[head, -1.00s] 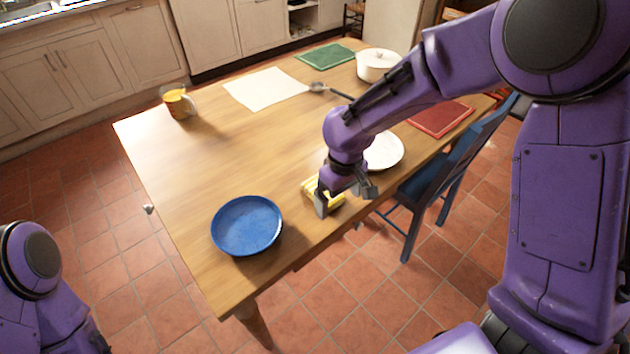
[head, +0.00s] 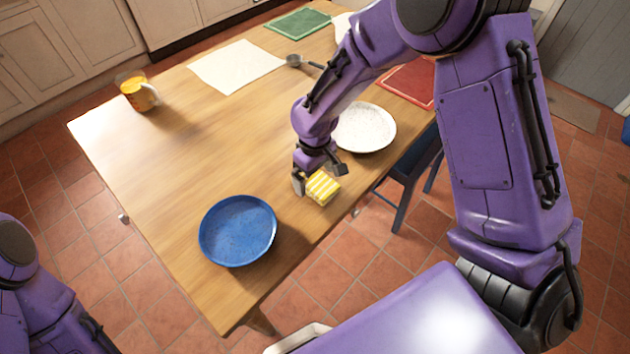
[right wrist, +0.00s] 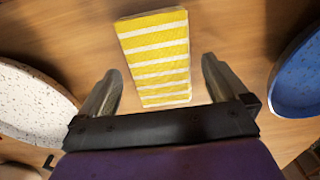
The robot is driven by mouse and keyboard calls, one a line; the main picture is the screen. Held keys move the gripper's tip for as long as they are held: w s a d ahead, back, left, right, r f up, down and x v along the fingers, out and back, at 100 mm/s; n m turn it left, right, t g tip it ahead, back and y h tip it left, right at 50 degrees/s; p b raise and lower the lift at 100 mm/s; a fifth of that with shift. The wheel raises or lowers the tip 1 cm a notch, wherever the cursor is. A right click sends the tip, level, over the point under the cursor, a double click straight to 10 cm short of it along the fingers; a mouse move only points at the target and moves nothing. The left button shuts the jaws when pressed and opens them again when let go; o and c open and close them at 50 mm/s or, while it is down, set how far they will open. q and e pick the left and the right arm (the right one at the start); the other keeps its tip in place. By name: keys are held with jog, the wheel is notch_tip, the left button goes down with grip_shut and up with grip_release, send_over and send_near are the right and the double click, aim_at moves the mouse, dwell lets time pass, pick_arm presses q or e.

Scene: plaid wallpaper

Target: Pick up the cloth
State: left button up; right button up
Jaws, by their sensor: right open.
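The cloth (head: 323,187) is a folded yellow block with white stripes, lying on the wooden table near its front edge. In the right wrist view the cloth (right wrist: 157,58) lies ahead of the fingers, its near end between or just beyond the tips. My right gripper (head: 318,177) is open and empty, just above and behind the cloth in the head view. Its two fingers show in the right wrist view (right wrist: 160,82), one on each side of the cloth's near end, apart from it. My left arm shows at the lower left, but its gripper is out of view.
A blue plate (head: 238,231) lies left of the cloth and a white speckled plate (head: 364,127) right of it. A blue chair (head: 408,170) stands at the table edge. A mug (head: 138,91), a white sheet (head: 235,66) and a ladle (head: 295,61) lie farther back.

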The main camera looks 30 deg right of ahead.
jog(key=shift+d+f, duration=0.1)
jog(key=shift+f, duration=0.75)
jog(key=shift+s, duration=0.15)
jog(key=c, duration=1.1)
jog(key=shift+r, duration=0.1)
jog(key=shift+c, duration=0.2)
